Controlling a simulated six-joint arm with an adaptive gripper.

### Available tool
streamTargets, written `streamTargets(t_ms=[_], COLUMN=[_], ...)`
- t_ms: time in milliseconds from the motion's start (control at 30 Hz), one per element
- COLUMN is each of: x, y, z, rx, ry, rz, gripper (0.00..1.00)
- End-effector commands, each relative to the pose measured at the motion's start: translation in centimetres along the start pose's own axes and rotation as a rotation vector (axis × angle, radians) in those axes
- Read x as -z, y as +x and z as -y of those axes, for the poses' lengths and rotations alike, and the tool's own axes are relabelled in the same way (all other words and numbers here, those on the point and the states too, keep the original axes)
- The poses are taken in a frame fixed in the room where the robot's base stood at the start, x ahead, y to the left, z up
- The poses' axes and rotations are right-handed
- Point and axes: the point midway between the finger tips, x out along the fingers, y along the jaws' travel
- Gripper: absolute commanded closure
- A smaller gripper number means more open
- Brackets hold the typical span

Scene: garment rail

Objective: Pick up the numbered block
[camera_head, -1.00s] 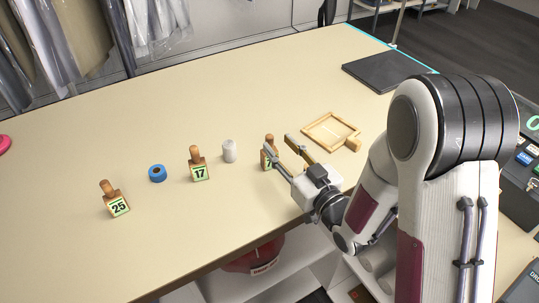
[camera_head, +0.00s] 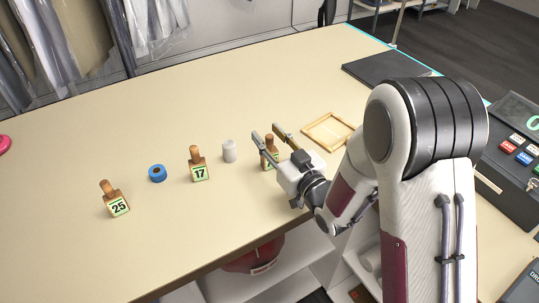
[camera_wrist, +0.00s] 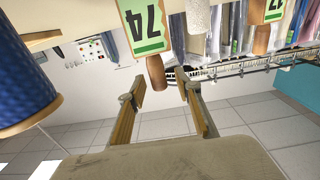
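Three wooden blocks with upright handles and green-edged number plates stand in a row on the table: block 25 (camera_head: 118,206), block 17 (camera_head: 199,173) and a right-hand block (camera_head: 270,155), partly hidden by my gripper. The wrist view shows a plate reading 74 (camera_wrist: 145,25) at the top, with its rounded wooden handle (camera_wrist: 156,74) pointing down the picture between my finger lines. My gripper (camera_head: 266,132) is open, its two fingers pointing up and left over the right-hand block.
A wooden frame tray (camera_head: 310,131) is behind my gripper. A dark slab (camera_head: 375,70) lies at the back right. The left table is mostly clear.

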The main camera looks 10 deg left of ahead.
Motion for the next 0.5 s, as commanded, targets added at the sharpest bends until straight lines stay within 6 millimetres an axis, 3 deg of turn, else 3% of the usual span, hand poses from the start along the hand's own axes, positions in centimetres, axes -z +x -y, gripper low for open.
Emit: streamTargets(t_ms=[300,433,500], x=[0.00,0.00,0.00], y=[-0.02,-0.03,-0.03], z=[-0.01,-0.01,-0.01], rx=[0.000,0.000,0.000], ry=[0.000,0.000,0.000], rz=[0.000,0.000,0.000], gripper=[0.66,0.97,1.00])
